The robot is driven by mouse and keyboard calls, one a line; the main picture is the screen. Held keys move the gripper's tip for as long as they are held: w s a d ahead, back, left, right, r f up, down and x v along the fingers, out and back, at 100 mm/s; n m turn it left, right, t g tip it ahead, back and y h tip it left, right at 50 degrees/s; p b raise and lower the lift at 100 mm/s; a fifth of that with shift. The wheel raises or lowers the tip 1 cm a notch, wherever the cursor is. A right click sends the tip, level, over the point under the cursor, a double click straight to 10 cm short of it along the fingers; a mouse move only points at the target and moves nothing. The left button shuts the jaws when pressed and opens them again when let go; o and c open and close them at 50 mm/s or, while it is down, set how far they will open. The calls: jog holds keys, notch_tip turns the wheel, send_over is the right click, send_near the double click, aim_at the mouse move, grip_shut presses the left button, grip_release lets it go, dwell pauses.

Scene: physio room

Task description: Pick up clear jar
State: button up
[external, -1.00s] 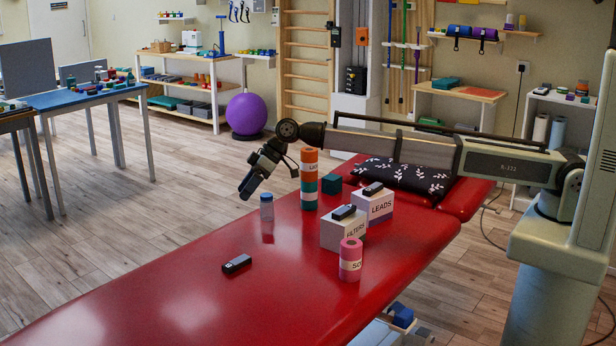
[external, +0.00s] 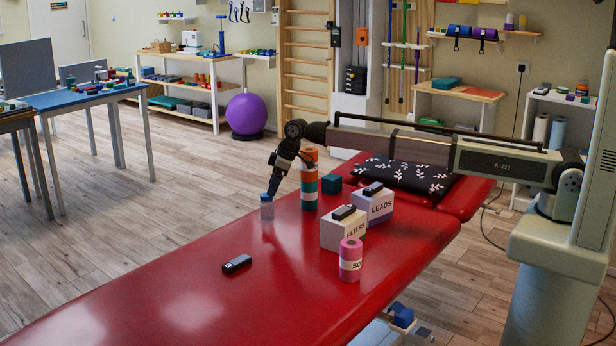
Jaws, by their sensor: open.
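The clear jar (external: 267,211) stands upright on the red treatment table (external: 200,290), near its far left edge. It is small and see-through, with a blue lid. My gripper (external: 271,186) points down right at the jar's top, with its fingers by the lid. The gripper is open, and the jar still rests on the table. From this view I cannot tell whether the fingers touch the lid, and they partly hide it.
An orange, white and teal cylinder stack (external: 309,180) stands close right of the jar. A teal cube (external: 331,184), FILTERS box (external: 342,231), LEADS box (external: 373,207) and pink roll (external: 350,260) stand further right. A dark device (external: 236,264) lies in front; red surface around it is clear.

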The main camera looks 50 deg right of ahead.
aim_at(261, 217)
jog(key=x, duration=0.8)
jog(key=shift+s+f, duration=0.2)
jog(key=c, duration=1.1)
jog(key=shift+r, duration=0.15)
